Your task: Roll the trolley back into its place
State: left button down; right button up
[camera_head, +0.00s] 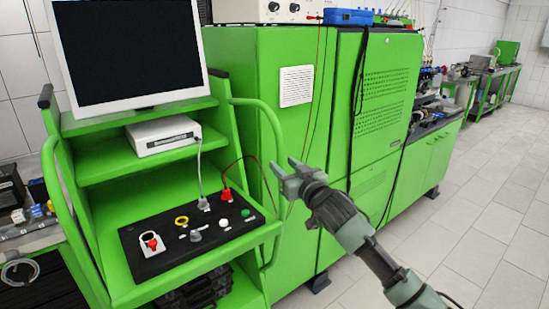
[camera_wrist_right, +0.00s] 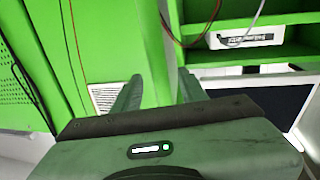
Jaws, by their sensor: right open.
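The green trolley (camera_head: 95,180) stands at the left of the head view, with a monitor (camera_head: 130,52) on top, a white box (camera_head: 163,135) on a shelf and a black control panel (camera_head: 200,233) on its lower deck. Its curved tube handle (camera_head: 279,150) is on its right side. My right gripper (camera_head: 286,168) is open and empty, close to this handle. In the right wrist view, a green upright bar (camera_wrist_right: 152,45), seemingly the handle, shows between and beyond the open fingers (camera_wrist_right: 158,88). I cannot tell whether they touch it. My left gripper is out of view.
A tall green cabinet (camera_head: 375,120) stands right of the trolley, with thin cables hanging down its front. A bench with tools (camera_head: 22,215) is at the far left. The tiled floor (camera_head: 470,200) on the right is clear.

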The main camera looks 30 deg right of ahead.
jog(key=shift+w+d+p, duration=0.2)
jog(key=shift+w+p, duration=0.4)
jog(key=shift+w, duration=1.95)
grip_shut()
jog(key=shift+f, duration=0.1)
